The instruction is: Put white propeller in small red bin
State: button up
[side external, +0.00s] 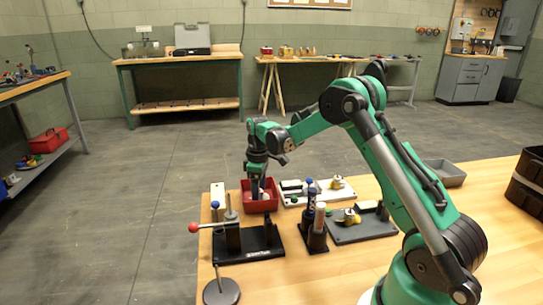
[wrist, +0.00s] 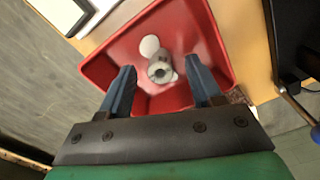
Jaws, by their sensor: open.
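The small red bin (side external: 246,203) stands near the left edge of the wooden table, and it fills much of the wrist view (wrist: 200,20). My gripper (side external: 258,192) points down into or just over the bin. In the wrist view my gripper (wrist: 160,67) is open, its blue-grey fingers spread apart. A light part with a grey round hub and white rounded ends, which looks like the white propeller (wrist: 159,70), is inside the bin between the fingers. It looks clear of both fingers. In the side view the fingers and bin wall mostly hide it.
A white tray (side external: 330,196) with parts is right of the bin. A black stand (side external: 262,245) with a red-knobbed lever is in front of it. A bottle holder (side external: 314,240) and grey tray (side external: 372,230) stand nearby. A grey bin (side external: 448,174) is at the back right.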

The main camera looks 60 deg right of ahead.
notch_tip(320, 180, up, 10)
jog(key=s+a+r+m+t, duration=0.25)
jog(key=s+a+r, duration=0.2)
jog(key=a, duration=0.45)
jog(key=s+a+f+m+t, duration=0.1)
jog(key=s+a+t, duration=0.3)
jog(key=s+a, duration=0.4)
jog(key=shift+f+m+t, duration=0.35)
jog(key=shift+f, duration=0.55)
